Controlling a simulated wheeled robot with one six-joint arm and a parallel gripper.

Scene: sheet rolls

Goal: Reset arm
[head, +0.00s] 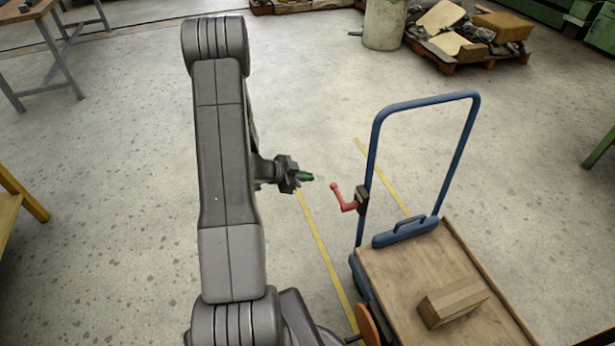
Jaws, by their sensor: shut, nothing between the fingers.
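My gripper (306,176) is near the middle of the head view, at the end of my grey arm. Its green fingertips point right and are shut with nothing between them. It is in the air, with a small gap between it and the red crank handle (343,200) on the cart's blue frame. My upper arm fills the left centre and hides part of the floor behind it.
A pale bin (384,25) and a loaded pallet (445,66) are at the back. A workbench (22,12) is at upper left.

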